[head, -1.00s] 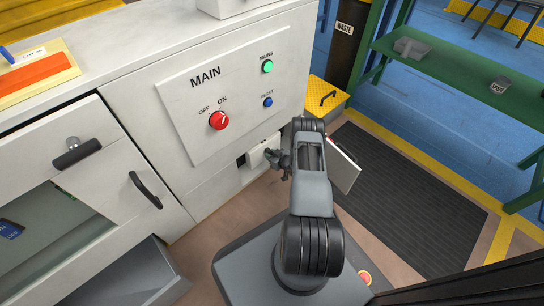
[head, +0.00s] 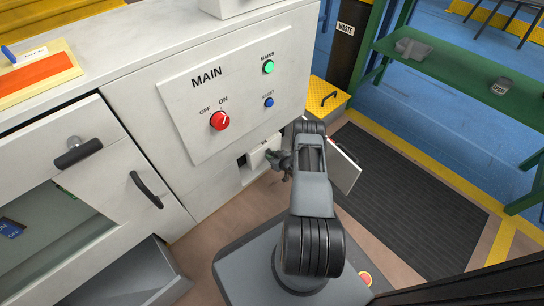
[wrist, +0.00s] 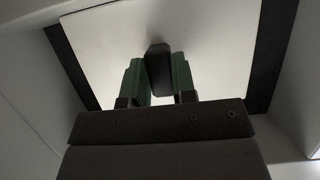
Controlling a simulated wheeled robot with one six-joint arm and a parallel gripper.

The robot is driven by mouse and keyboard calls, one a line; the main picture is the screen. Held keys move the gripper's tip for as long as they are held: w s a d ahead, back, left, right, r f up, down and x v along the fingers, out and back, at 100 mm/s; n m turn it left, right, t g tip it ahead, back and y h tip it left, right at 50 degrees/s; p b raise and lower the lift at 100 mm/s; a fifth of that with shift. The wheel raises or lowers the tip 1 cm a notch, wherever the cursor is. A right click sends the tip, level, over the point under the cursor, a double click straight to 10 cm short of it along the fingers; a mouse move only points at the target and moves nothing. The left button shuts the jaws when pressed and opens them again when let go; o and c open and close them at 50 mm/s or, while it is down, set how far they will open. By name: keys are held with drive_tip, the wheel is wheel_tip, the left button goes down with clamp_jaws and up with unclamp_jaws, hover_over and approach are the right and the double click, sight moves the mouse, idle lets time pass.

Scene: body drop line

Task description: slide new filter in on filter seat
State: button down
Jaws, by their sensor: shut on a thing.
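In the wrist view my gripper (wrist: 157,70) has its two green fingers closed on the dark tab of a pale flat panel, the new filter (wrist: 215,60). The panel lies across a dark surround, which looks like the filter seat (wrist: 268,60). A dark band shows along its left and right sides. I cannot tell how deep the panel sits in it.
The white cabinet (head: 190,190) carries a MAIN panel with a red knob (head: 220,120). An open grey drawer (head: 135,275) is at lower left. Dark floor mat (head: 410,190) is clear.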

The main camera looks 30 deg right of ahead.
drive_tip(key=c, duration=0.8)
unclamp_jaws()
drive_tip(key=shift+c, duration=0.2)
drive_tip(key=shift+s+d+p, duration=0.15)
drive_tip(key=shift+s+p, duration=0.15)
drive_tip(key=shift+s, duration=0.65)
drive_tip(key=shift+s+d+p, duration=0.2)
drive_tip(key=shift+s+p, duration=0.05)
drive_tip(key=shift+s, duration=0.75)
drive_tip(key=shift+s+d+p, duration=0.15)
drive_tip(key=shift+s+p, duration=0.15)
drive_tip(key=shift+s, duration=0.65)
